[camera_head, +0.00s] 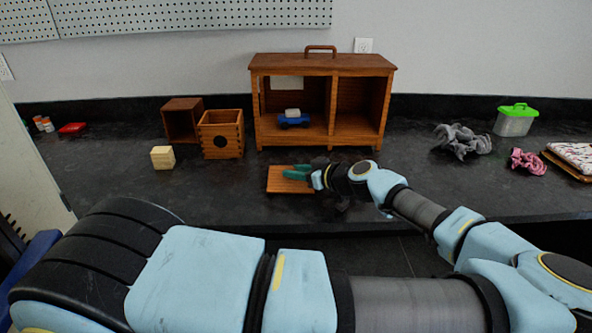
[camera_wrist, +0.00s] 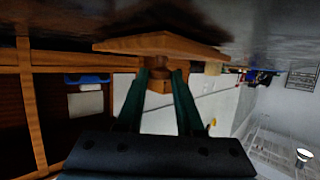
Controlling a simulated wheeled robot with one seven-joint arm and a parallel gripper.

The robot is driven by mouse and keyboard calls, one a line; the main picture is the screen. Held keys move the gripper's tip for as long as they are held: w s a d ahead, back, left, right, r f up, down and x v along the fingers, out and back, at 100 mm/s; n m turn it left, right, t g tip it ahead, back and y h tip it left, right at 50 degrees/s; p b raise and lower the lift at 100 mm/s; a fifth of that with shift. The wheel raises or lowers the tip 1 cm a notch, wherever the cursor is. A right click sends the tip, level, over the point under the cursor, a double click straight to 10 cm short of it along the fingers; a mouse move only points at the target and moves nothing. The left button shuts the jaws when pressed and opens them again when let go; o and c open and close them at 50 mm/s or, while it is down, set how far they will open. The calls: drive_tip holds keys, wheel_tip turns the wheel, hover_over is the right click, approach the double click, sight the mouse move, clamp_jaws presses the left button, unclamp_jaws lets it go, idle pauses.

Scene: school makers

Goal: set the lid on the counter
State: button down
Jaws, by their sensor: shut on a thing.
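The lid (camera_head: 283,186) is a flat wooden board with a round knob. In the head view it is level at the counter (camera_head: 225,190), in front of the two-bay cabinet. My gripper (camera_head: 300,172) is shut on the lid's knob. The wrist view shows the lid (camera_wrist: 190,46) edge-on, with the knob between the teal fingers of my gripper (camera_wrist: 160,82). The lid is very close to the dark counter (camera_wrist: 215,15); I cannot tell if it touches. My gripper hides the lid's right part in the head view.
The wooden cabinet (camera_head: 322,62) stands just behind, holding a blue toy car (camera_head: 293,121). An open wooden box (camera_head: 221,141), another box (camera_head: 181,105) and a pale block (camera_head: 163,157) stand left. Crumpled cloths (camera_head: 461,141) and a green-lidded container (camera_head: 515,124) lie right. The front-left counter is clear.

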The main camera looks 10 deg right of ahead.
drive_tip(key=shift+f, duration=0.1)
drive_tip(key=c, duration=0.5)
unclamp_jaws()
drive_tip(key=shift+c, duration=0.2)
drive_tip(key=shift+r, duration=0.25)
drive_tip(key=b+v, duration=0.3)
drive_tip(key=v, duration=0.9)
drive_tip(key=shift+f, duration=0.15)
drive_tip(key=shift+s, duration=0.15)
